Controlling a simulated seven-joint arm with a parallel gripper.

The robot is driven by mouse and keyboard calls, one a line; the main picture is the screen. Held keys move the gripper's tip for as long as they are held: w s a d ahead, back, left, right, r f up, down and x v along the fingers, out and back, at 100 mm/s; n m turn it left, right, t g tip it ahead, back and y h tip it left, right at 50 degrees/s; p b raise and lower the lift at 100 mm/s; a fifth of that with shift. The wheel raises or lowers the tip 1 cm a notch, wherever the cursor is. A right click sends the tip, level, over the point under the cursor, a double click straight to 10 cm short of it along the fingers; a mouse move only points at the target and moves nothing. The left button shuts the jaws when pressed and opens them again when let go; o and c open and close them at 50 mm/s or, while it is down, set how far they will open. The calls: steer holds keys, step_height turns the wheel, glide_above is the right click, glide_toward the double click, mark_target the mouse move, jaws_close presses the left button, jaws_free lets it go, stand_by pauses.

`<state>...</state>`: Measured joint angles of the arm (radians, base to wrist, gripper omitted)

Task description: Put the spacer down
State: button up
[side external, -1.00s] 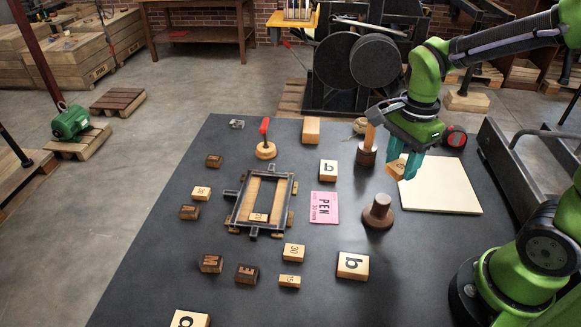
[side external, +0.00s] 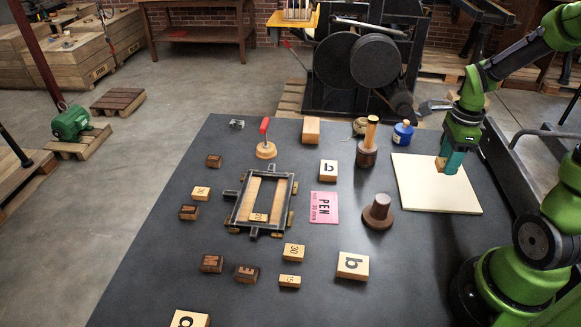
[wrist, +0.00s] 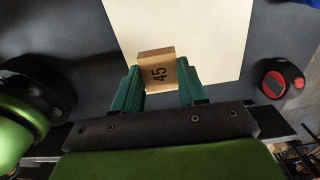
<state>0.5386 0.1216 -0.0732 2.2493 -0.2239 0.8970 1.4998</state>
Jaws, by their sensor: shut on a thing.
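My gripper (side external: 449,165) is shut on a small wooden spacer (wrist: 158,71) marked 45, held between the teal fingers in the wrist view. In the side external view the spacer (side external: 441,163) shows partly beside the fingers, over the upper right part of the cream board (side external: 425,196). I cannot tell whether the spacer touches the board. Other wooden spacers marked with numbers lie on the dark table: one (side external: 202,193) at the left, one marked 30 (side external: 294,252) and one marked 15 (side external: 289,282) at the front.
A dark knob-shaped piece (side external: 377,212), a wooden-handled tool (side external: 367,155) and a blue bottle (side external: 403,133) stand left of or behind the board. Most of the board is bare.

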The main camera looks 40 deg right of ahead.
mark_target(436, 190)
steer(key=shift+f, duration=3.55)
steer(key=shift+f, duration=0.15)
steer(key=o, duration=1)
step_height(436, 190, up, 12)
steer(key=shift+r, duration=0.1)
steer(key=a+r+n+t, duration=0.2)
steer(key=a+r+n, duration=0.1)
steer(key=a+n, duration=0.3)
steer(key=a+r+n+t+y, duration=0.1)
steer(key=a+r+n+t, duration=0.1)
steer(key=a+r+n, duration=0.2)
steer(key=s+a+r+n+t+y, duration=0.1)
steer(key=a+r+n+t, duration=0.2)
steer(key=a+n, duration=0.7)
steer(key=shift+a+r+n, duration=0.15)
steer(key=shift+r+n, duration=0.1)
steer(key=shift+n, duration=0.5)
steer(key=shift+a+r+n, duration=0.1)
steer(key=shift+r+n, duration=0.15)
steer(key=shift+n, duration=0.5)
